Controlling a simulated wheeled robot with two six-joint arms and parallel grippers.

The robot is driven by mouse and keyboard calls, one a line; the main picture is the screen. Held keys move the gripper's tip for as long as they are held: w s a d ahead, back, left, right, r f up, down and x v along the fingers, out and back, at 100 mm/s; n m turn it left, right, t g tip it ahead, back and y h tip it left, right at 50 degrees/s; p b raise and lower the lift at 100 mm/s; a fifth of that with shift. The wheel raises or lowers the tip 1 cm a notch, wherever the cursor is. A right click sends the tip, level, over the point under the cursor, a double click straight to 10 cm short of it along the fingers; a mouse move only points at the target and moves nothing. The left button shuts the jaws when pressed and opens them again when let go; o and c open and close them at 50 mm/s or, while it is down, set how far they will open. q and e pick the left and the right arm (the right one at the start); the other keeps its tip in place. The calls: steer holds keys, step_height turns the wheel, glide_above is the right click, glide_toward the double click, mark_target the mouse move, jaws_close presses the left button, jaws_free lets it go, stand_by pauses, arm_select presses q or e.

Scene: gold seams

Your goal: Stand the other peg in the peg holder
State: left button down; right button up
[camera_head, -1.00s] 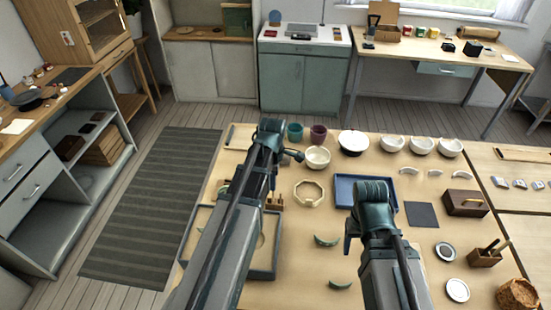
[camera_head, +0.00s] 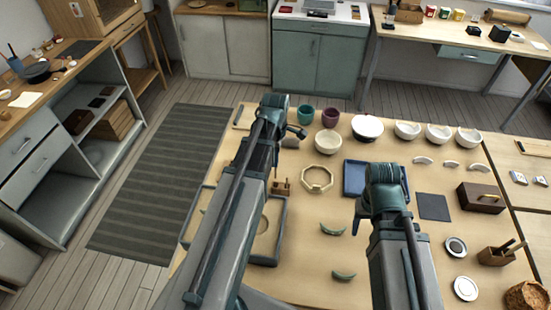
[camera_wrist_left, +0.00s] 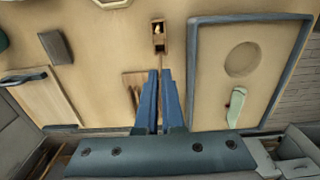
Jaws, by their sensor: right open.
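The peg holder (camera_head: 282,187) is a small wooden block on the table, just right of my left arm. In the left wrist view the holder (camera_wrist_left: 159,38) shows a pale peg top in it, straight ahead of the fingertips. My left gripper (camera_wrist_left: 160,75) points at it, its blue fingers nearly together. A thin brown peg (camera_wrist_left: 160,61) shows between the fingertips, apparently gripped; most of it is hidden. A wooden piece (camera_wrist_left: 133,82) lies left of the fingers. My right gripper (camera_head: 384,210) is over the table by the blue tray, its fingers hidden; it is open.
A framed tray (camera_wrist_left: 193,75) with a round recess lies right of my left fingers. An octagonal ring (camera_head: 318,180), a blue tray (camera_head: 354,178), bowls (camera_head: 328,142) and a wooden box (camera_head: 481,198) stand nearby. The table between the ring and the green curved pieces (camera_head: 333,230) is clear.

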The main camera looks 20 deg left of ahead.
arm_select(q)
steer(key=shift+f+b, duration=1.1)
steer(key=shift+f, duration=0.25)
steer(key=shift+f+b, duration=2.65)
stand_by(2.4)
steer(key=shift+c, duration=2.4)
jaws_free()
steer(key=shift+r, duration=0.15)
